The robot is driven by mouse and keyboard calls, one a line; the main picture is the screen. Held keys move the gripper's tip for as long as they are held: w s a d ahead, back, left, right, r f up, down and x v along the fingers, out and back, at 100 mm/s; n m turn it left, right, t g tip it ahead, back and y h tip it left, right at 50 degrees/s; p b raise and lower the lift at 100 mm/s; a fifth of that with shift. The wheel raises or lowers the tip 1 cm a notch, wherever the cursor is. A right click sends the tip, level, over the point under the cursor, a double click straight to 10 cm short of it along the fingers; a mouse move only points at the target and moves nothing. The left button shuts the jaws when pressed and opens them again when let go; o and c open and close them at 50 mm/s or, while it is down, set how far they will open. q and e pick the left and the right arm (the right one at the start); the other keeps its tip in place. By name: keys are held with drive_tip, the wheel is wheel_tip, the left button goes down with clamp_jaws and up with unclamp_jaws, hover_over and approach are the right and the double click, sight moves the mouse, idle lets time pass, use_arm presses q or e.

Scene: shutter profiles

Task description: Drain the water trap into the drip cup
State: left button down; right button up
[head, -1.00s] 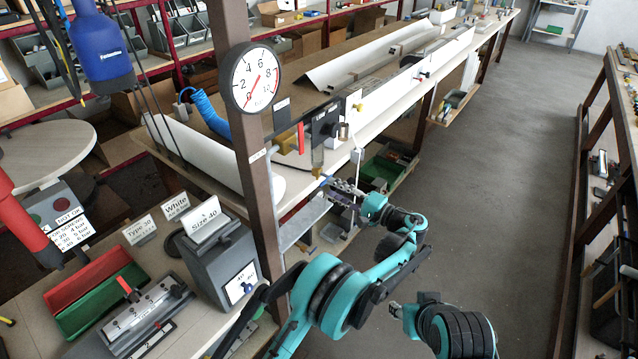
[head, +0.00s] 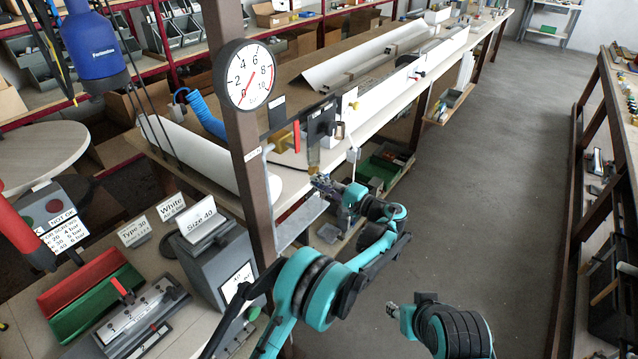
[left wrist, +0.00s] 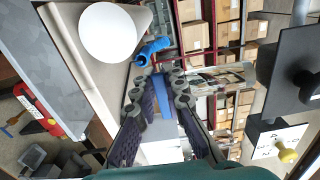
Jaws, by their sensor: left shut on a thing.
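The water trap (head: 313,157) is a small yellowish bowl under the dark air unit (head: 321,122) beside the brown post. My left gripper (head: 322,182) is directly below the bowl. In the left wrist view its fingers (left wrist: 158,88) are close together around a narrow blue piece (left wrist: 162,102), which looks like the trap's drain cock. The fingers hide most of it. I cannot make out the drip cup for certain, and no water shows. My right gripper (head: 393,310) is low at the front right, away from the bench; its fingers are too small to read.
The round gauge (head: 250,75) on the brown post (head: 238,140) has a red needle. A red lever (head: 296,136) and a yellow knob (head: 340,131) sit near the air unit. A grey bracket (head: 300,222) lies beside my left arm. The aisle floor (head: 480,170) is clear.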

use_arm(q)
drive_tip(key=shift+f, duration=0.1)
drive_tip(key=n, duration=0.2)
drive_tip(key=f+n+b, duration=0.1)
drive_tip(key=n, duration=0.1)
drive_tip(key=shift+f, duration=0.15)
drive_tip(key=shift+w+d+f+n+b, duration=0.35)
drive_tip(key=shift+w+n+b, duration=0.1)
drive_tip(key=shift+n, duration=1.7)
drive_tip(key=shift+w+d+f+n+b, duration=0.3)
drive_tip(key=shift+w+f+n+b, duration=0.1)
drive_tip(key=shift+n, duration=1.8)
drive_tip(key=shift+w+d+f+n+b, duration=0.35)
drive_tip(key=shift+w+n+b, duration=0.1)
drive_tip(key=shift+n, duration=1.7)
drive_tip(key=c, duration=1.6)
unclamp_jaws()
drive_tip(key=shift+o, duration=0.2)
drive_tip(key=shift+d, duration=0.1)
